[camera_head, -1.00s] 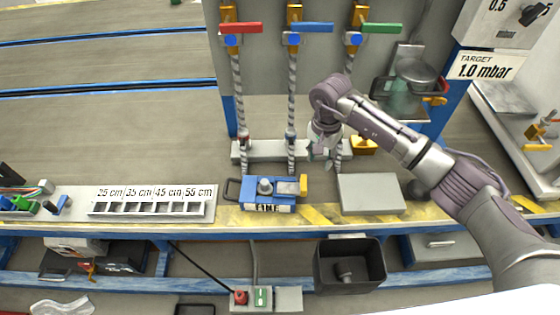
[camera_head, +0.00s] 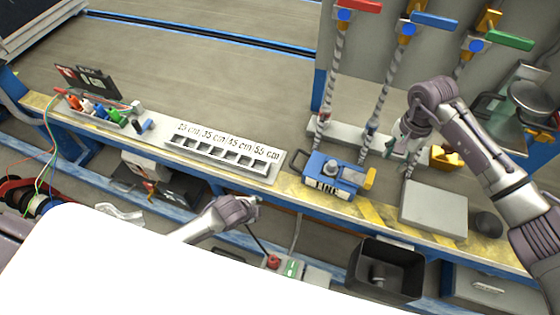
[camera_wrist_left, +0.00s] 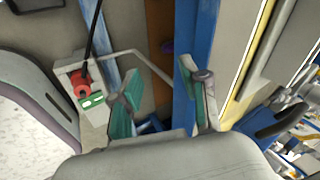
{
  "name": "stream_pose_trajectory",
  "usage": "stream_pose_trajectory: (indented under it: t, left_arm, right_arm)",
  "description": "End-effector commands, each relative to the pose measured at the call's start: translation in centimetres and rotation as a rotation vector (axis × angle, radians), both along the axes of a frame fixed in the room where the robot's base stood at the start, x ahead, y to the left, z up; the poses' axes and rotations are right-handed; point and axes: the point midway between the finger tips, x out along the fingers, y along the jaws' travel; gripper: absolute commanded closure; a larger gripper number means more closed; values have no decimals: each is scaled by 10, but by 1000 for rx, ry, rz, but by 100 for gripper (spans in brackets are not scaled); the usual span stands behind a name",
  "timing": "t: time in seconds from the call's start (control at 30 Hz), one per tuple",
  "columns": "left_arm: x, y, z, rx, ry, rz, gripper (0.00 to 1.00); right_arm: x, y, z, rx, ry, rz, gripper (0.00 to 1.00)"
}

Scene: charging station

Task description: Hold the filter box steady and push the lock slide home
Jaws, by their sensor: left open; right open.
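The blue filter box (camera_head: 335,172), labelled FINE, sits on the yellow-striped front edge of the bench. It has a grey round knob on top, a dark handle at its left and a yellow piece (camera_head: 369,179) at its right end; I cannot tell which part is the lock slide. My left gripper (camera_head: 256,201) is just in front of the bench edge, left of the box and apart from it. In the left wrist view its teal-padded fingers (camera_wrist_left: 160,88) are open and empty. My right gripper (camera_head: 405,140) is open behind and right of the box, not touching it.
Hoses with red, blue and green valve handles (camera_head: 432,20) hang behind the box. A grey block (camera_head: 434,208) lies to its right, a slotted length gauge (camera_head: 222,152) to its left. A dark bin (camera_head: 386,270) and a red button box (camera_head: 273,261) are below the edge.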

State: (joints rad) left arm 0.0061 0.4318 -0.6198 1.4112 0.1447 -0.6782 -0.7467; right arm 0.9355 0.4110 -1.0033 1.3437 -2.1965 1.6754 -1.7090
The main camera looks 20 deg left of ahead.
Motion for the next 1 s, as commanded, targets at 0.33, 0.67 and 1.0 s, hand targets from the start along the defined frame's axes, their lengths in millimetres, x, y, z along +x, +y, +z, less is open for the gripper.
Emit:
stream_pose_trajectory:
  t: [0.33, 0.67, 1.0]
  left_arm:
    - [62, -51, 161, 139, -81, -362, 55]
    - [64, -62, 197, 189, -69, -463, 55]
    - [93, -73, 146, 187, -68, -459, 55]
  right_arm:
    - [0, 0, 0, 0, 0, 0, 58]
    - [0, 0, 0, 0, 0, 0, 58]
    - [0, 0, 0, 0, 0, 0, 58]
